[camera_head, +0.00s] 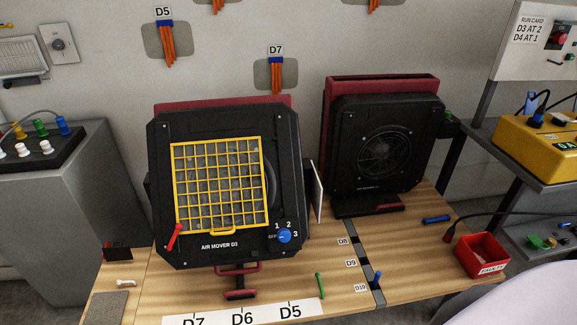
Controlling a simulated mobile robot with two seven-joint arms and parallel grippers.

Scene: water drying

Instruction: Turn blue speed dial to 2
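The blue speed dial (285,236) sits at the lower right of the front of the black air mover D3 (205,247). The marks OFF, 1, 2 and 3 stand around it, with OFF at its left, 1 and 2 above and 3 at its right. The dial is too small to tell which mark it points at. A yellow grille (220,228) covers much of the air mover's front, to the left of the dial. Nothing touches the dial. Neither of my grippers shows in the head view.
A second black air mover (385,120) stands behind to the right. A red bin (482,256) is at the table's right edge. Small blue and green pegs lie or stand on the wooden table (405,240). A run card (529,30) reads D3 AT 2, D4 AT 1.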

